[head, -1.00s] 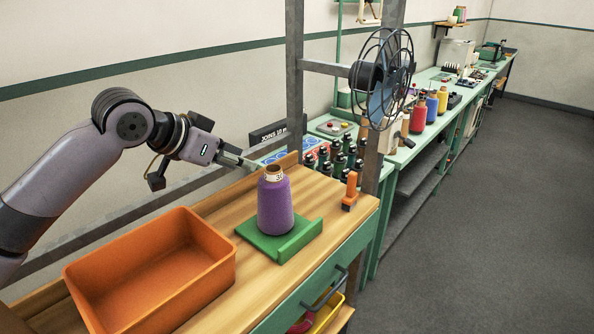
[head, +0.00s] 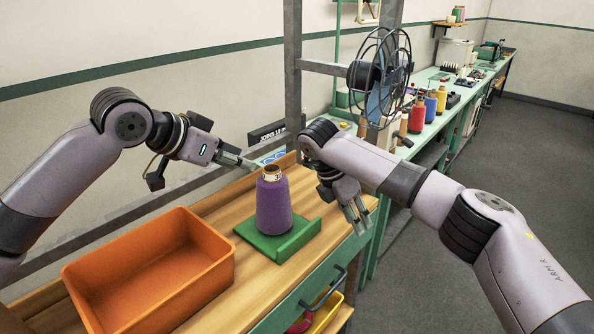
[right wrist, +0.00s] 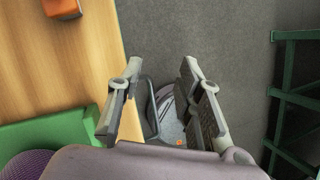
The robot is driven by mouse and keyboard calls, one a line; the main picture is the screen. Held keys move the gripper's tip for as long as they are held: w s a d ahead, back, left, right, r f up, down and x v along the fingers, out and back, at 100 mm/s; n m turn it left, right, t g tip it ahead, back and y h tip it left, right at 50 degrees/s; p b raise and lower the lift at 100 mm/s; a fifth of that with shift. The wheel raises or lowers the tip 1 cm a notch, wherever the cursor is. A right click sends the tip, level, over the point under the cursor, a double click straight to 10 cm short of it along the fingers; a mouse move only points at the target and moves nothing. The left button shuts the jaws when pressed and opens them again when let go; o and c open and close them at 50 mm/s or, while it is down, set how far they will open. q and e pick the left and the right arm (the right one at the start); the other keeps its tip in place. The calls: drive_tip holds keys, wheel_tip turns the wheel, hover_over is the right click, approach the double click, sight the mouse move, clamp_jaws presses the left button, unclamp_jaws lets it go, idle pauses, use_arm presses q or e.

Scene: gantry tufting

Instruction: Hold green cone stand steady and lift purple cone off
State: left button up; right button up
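The purple cone (head: 273,205) stands upright on the green cone stand (head: 300,238) on the wooden bench top. In the right wrist view, part of the green stand (right wrist: 45,135) and the purple cone (right wrist: 25,165) show at the lower left. My left gripper (head: 255,166) is just behind and left of the cone's top; whether it touches the cone is not clear. Its fingers look slightly apart. My right gripper (head: 360,222) is to the right of the stand, pointing down by the bench's front edge. It is open and empty in the right wrist view (right wrist: 160,130).
An orange bin (head: 150,275) sits on the bench to the left. A small orange object (right wrist: 62,8) lies on the bench. An upright metal post with a black reel (head: 382,78) stands behind. A drawer handle (head: 325,290) is on the front, with floor to the right.

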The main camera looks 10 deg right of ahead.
drive_tip(key=s+a+r+n+t+y, duration=0.1)
drive_tip(key=a+r+n+t, duration=0.25)
drive_tip(key=a+r, duration=1)
approach(316, 219)
drive_tip(key=x, duration=0.9)
drive_tip(key=shift+f, duration=0.1)
drive_tip(key=shift+s, duration=0.1)
drive_tip(key=shift+c, duration=0.3)
clamp_jaws()
